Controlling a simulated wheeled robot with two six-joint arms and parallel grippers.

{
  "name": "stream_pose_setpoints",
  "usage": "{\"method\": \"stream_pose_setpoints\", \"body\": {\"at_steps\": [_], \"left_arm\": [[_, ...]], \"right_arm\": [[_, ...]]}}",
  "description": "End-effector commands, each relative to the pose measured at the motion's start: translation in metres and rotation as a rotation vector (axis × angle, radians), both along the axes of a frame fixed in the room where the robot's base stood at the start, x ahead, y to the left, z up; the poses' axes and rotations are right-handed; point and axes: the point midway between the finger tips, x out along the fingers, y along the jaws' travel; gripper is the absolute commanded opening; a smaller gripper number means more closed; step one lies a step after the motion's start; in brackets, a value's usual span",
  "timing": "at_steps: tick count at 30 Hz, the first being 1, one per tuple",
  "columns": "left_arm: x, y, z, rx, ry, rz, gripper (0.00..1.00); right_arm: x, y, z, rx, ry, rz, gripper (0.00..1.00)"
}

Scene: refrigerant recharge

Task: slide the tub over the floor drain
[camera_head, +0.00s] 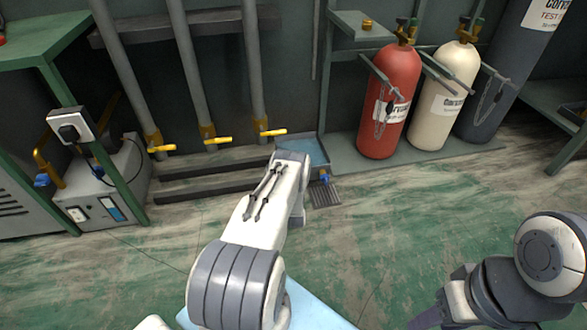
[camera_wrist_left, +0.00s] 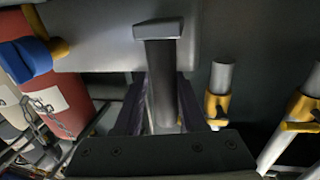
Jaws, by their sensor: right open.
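The tub (camera_head: 318,150), grey-rimmed with blue inside, sits on the floor by the back wall, behind and left of the floor drain (camera_head: 325,194). The drain's slotted grate shows bare in front of the tub's right corner. A blue tap on the tub (camera_wrist_left: 35,56) shows in the left wrist view, beside its grey wall. My left arm reaches over the tub's front and hides part of it. My left gripper (camera_wrist_left: 160,104) has dark fingers beside a grey capped bar at the tub's wall; their grip is unclear. My right gripper (camera_head: 430,318) is open and low at the front right, away from the tub.
Red (camera_head: 390,105) and cream (camera_head: 441,100) cylinders stand on a rack right of the tub. Pipes with yellow valves (camera_head: 218,140) rise behind it. A grey machine (camera_head: 105,190) stands at left. The green floor (camera_head: 385,225) before the drain is clear.

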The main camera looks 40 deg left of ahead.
Motion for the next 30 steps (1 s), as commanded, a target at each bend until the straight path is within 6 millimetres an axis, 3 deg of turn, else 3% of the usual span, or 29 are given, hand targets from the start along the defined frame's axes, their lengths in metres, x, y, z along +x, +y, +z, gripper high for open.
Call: {"method": "stream_pose_setpoints", "body": {"at_steps": [5,12,18,30], "left_arm": [[-0.012,-0.010,0.003,-0.002,0.004,-0.001,0.40],[-0.049,-0.041,0.004,-0.003,0.005,-0.003,0.40],[-0.072,-0.061,0.002,-0.002,0.002,-0.002,0.40],[-0.080,-0.067,-0.001,-0.001,0.001,0.000,0.40]], "right_arm": [[0.000,0.000,0.014,0.000,0.000,0.000,0.50],[0.000,0.000,0.042,0.000,0.000,0.000,0.50],[0.000,0.000,0.056,0.000,0.000,0.000,0.50],[0.000,0.000,0.057,0.000,0.000,0.000,0.50]]}}
